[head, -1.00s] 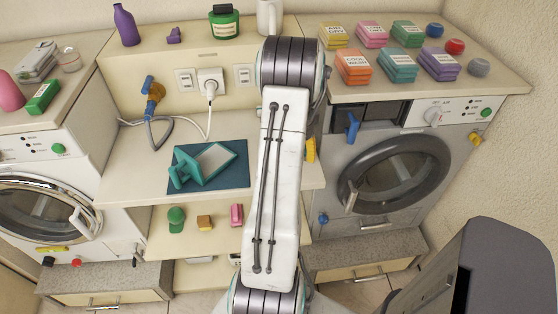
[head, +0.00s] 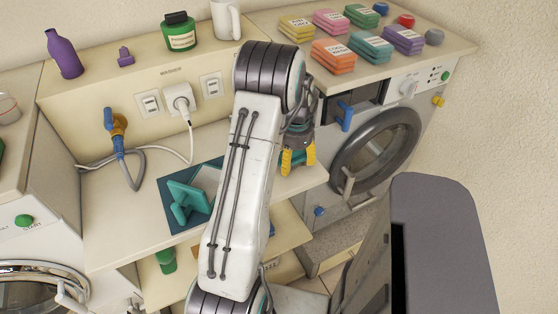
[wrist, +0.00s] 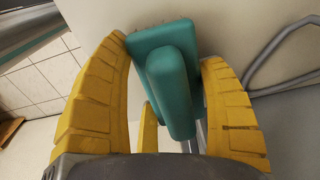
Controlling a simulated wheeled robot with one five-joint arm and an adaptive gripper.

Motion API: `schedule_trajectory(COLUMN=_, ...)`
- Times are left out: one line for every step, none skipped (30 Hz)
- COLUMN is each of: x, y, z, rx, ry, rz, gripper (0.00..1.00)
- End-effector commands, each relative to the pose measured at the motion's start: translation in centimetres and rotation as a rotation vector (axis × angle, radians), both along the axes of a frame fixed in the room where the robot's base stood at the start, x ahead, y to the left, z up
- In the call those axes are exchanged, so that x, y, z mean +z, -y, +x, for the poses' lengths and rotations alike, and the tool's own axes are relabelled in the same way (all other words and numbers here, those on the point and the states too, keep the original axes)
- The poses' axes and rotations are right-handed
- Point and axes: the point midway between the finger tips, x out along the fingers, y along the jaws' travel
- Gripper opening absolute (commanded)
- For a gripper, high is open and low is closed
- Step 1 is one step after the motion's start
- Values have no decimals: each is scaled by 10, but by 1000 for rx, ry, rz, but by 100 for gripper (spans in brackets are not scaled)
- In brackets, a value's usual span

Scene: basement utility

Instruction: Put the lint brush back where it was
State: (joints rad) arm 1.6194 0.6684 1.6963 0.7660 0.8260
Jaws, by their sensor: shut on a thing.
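My gripper (head: 298,160) has yellow fingers and is in front of the counter's right end, right of the mat. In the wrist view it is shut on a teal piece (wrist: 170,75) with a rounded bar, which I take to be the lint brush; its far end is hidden. In the head view the held piece is mostly hidden by the fingers and arm. A dark teal mat (head: 173,222) lies on the low counter. A teal angled object (head: 188,201) with a pale panel sits on it, partly behind my arm.
A blue-and-orange tap (head: 115,130) with a grey hose stands left of the mat. A green jar (head: 180,36), a white mug (head: 226,20) and a purple bottle (head: 64,55) are on the ledge. Labelled packs (head: 333,55) sit above the right washer (head: 375,150).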

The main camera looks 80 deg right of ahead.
Motion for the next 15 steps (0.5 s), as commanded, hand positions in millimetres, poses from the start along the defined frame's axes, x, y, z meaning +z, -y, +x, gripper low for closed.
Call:
schedule_trajectory(x=-1, y=0, z=-4, rx=-1, ry=0, rz=0, gripper=34)
schedule_trajectory(x=-1, y=0, z=-6, rx=0, ry=0, rz=0, gripper=34)
schedule_trajectory(x=-1, y=0, z=-8, rx=1, ry=0, rz=0, gripper=34)
schedule_trajectory(x=-1, y=0, z=-9, rx=2, ry=0, rz=0, gripper=34)
schedule_trajectory(x=-1, y=0, z=-10, rx=2, ry=0, rz=0, gripper=34)
schedule_trajectory(x=-1, y=0, z=-11, rx=2, ry=0, rz=0, gripper=34)
schedule_trajectory(x=-1, y=0, z=-11, rx=3, ry=0, rz=0, gripper=34)
schedule_trajectory(x=-1, y=-1, z=-11, rx=3, ry=0, rz=0, gripper=34)
schedule_trajectory(x=-1, y=0, z=-11, rx=3, ry=0, rz=0, gripper=34)
schedule_trajectory(x=-1, y=-1, z=-11, rx=3, ry=0, rz=0, gripper=34)
schedule_trajectory(x=-1, y=0, z=-11, rx=3, ry=0, rz=0, gripper=34)
schedule_trajectory(x=-1, y=-1, z=-11, rx=3, ry=0, rz=0, gripper=34)
schedule_trajectory(x=-1, y=0, z=-11, rx=3, ry=0, rz=0, gripper=34)
schedule_trajectory(x=-1, y=0, z=-11, rx=3, ry=0, rz=0, gripper=34)
schedule_trajectory(x=-1, y=0, z=-10, rx=3, ry=0, rz=0, gripper=34)
